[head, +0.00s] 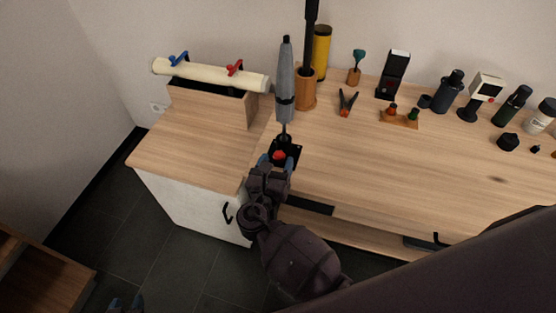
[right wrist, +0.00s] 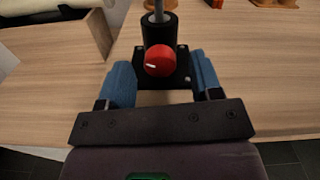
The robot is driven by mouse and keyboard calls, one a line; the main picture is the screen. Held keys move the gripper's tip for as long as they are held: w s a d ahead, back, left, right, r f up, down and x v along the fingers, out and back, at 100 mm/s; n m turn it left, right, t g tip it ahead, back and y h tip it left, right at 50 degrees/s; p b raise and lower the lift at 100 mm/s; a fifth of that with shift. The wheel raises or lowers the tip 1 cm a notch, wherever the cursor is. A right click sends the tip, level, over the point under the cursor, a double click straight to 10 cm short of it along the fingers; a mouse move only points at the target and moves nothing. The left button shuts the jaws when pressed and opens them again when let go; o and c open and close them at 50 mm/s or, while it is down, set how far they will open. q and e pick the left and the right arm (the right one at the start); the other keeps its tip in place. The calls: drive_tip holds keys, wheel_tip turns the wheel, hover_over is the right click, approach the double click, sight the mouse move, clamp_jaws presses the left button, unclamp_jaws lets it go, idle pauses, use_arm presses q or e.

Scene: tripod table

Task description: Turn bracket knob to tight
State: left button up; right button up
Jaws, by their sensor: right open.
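The red round knob (head: 279,155) sits on the front of a black bracket (head: 291,147) at the table's front edge. In the right wrist view, the knob (right wrist: 162,57) faces me, and its white mark points left and slightly down. The black bracket (right wrist: 160,30) holds an upright shaft. My right gripper (head: 276,164) is at the knob. In the right wrist view, the blue fingers of this gripper (right wrist: 162,76) are open, one on each side of the knob, with gaps to it. My left gripper (head: 126,303) shows only its blue fingertips, apart, at the bottom left edge, far from the knob.
A closed grey umbrella-like object (head: 286,80) stands upright above the bracket. A cream roll (head: 210,75) with blue and red clamps lies on a wooden box at left. Pliers (head: 347,102), bottles and small items line the back. The table's front middle is clear.

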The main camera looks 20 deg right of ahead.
drive_tip(key=c, duration=0.9)
drive_tip(key=shift+m, duration=0.3)
drive_tip(key=m, duration=0.4)
drive_tip(key=m+b, duration=0.1)
drive_tip(key=m, duration=0.1)
drive_tip(key=shift+m, duration=0.3)
drive_tip(key=m+b, duration=0.1)
drive_tip(key=m, duration=0.3)
use_arm(q)
drive_tip(key=shift+w+d+f+b, duration=0.15)
drive_tip(key=shift+w+f+b, duration=0.35)
drive_tip(key=shift+f, duration=0.25)
use_arm(e)
drive_tip(key=shift+m, duration=0.8)
use_arm(q)
drive_tip(key=shift+s+f, duration=0.2)
drive_tip(key=shift+s, duration=0.05)
use_arm(e)
drive_tip(key=shift+r, duration=0.1)
